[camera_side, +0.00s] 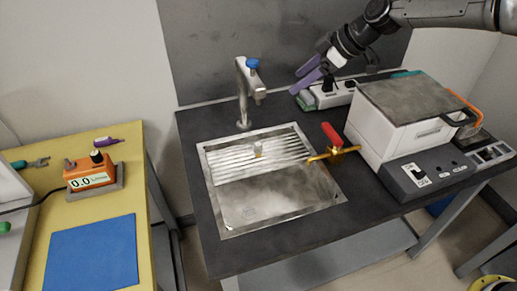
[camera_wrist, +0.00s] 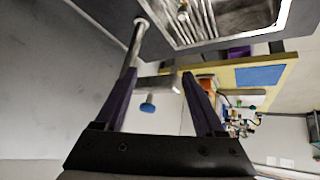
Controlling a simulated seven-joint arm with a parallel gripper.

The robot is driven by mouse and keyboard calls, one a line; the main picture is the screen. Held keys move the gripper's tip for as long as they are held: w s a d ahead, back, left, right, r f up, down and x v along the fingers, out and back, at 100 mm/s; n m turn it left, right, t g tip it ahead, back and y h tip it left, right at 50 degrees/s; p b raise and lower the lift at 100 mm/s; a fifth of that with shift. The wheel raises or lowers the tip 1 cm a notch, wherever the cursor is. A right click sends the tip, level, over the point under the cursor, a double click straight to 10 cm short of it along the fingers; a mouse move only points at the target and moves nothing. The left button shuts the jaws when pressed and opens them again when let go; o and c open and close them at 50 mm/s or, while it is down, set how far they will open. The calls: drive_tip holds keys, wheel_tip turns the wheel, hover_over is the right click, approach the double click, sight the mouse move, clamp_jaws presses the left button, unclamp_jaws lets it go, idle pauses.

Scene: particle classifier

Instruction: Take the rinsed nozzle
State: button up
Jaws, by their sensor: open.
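My gripper (camera_side: 297,82) has purple fingers and is open and empty. It hangs above the back of the counter, right of the tap and well apart from the nozzle. In the wrist view, the fingers (camera_wrist: 163,78) stand apart, with the tap seen between them.
The steel tap (camera_side: 243,95) with a blue knob (camera_side: 252,64) rises behind the sink. A brass valve with a red handle (camera_side: 332,134) is at the sink's right edge. A white box machine (camera_side: 395,140) stands right. A yellow table (camera_side: 140,190) with a blue mat (camera_side: 92,253) is left.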

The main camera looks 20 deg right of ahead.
drive_tip(key=g, duration=0.2)
approach(259, 144)
drive_tip(key=x, duration=0.4)
drive_tip(key=shift+w+a, duration=0.25)
drive_tip(key=shift+a, duration=0.05)
drive_tip(key=shift+s+x, duration=0.2)
drive_tip(key=shift+x, duration=2.9)
drive_tip(key=shift+d+f, duration=0.15)
drive_tip(key=shift+d, duration=0.05)
drive_tip(key=shift+c, duration=0.3)
clamp_jaws()
